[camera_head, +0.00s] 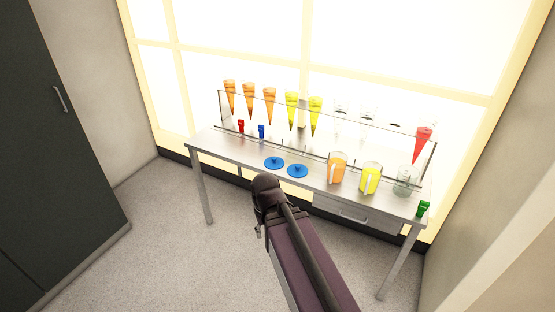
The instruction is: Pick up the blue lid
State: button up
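Two round blue lids lie flat on the metal table, each with a small knob on top. The left blue lid (274,163) is near the table's middle. The right blue lid (297,171) is beside it, a little nearer the front edge. My dark arm reaches up from the bottom of the view, and its rounded top joint is in front of the table, just below the lids in the picture. A small part of my arm's end (258,230) shows below that joint, apart from both lids. Its fingers cannot be made out.
An orange-filled jug (337,167), a yellow-filled jug (371,179) and a clear jug (405,181) stand right of the lids. A rack (222,107) behind holds several coloured cones. Small red (241,126), blue (261,131) and green (423,209) items stand toward the ends.

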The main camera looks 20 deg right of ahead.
aim_at(272, 163)
jog(key=z, duration=0.35)
jog(key=i, duration=0.85)
jog(key=z, duration=0.55)
